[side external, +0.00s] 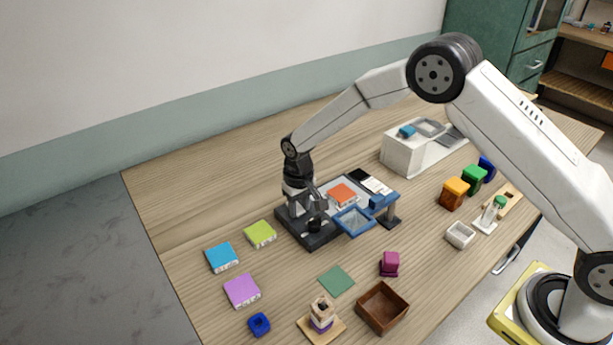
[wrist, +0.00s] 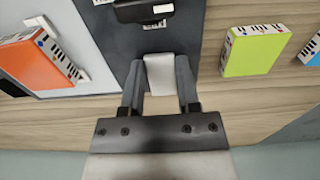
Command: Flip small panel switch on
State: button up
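A dark panel (wrist: 100,35) lies under my gripper in the wrist view; the side view shows a black base (side external: 308,241) below the gripper. A black raised part with a white label (wrist: 144,10) sits on the panel at the top of the wrist view. I cannot tell which part is the switch or its position. My gripper (wrist: 160,75) points down over the panel's edge, and it also shows in the side view (side external: 312,208). Its fingers are apart, with a pale grey block (wrist: 162,75) between them. I cannot tell whether they grip it.
An orange block (side external: 342,194) and a blue-framed tray (side external: 353,221) are right of the base. A lime block (side external: 260,233) and a light blue block (side external: 222,257) are left. A brown box (side external: 382,307) stands in front. Bare table lies behind the base.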

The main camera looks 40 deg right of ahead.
grip_shut()
jog(key=shift+w+g, duration=0.2)
jog(key=shift+g, duration=0.5)
jog(key=shift+w+r+g, duration=0.15)
jog(key=shift+w+g, duration=0.05)
jog(key=shift+g, duration=0.9)
jog(key=o, duration=0.7)
grip_release()
jog(key=shift+o, duration=0.2)
jog(key=shift+r, duration=0.1)
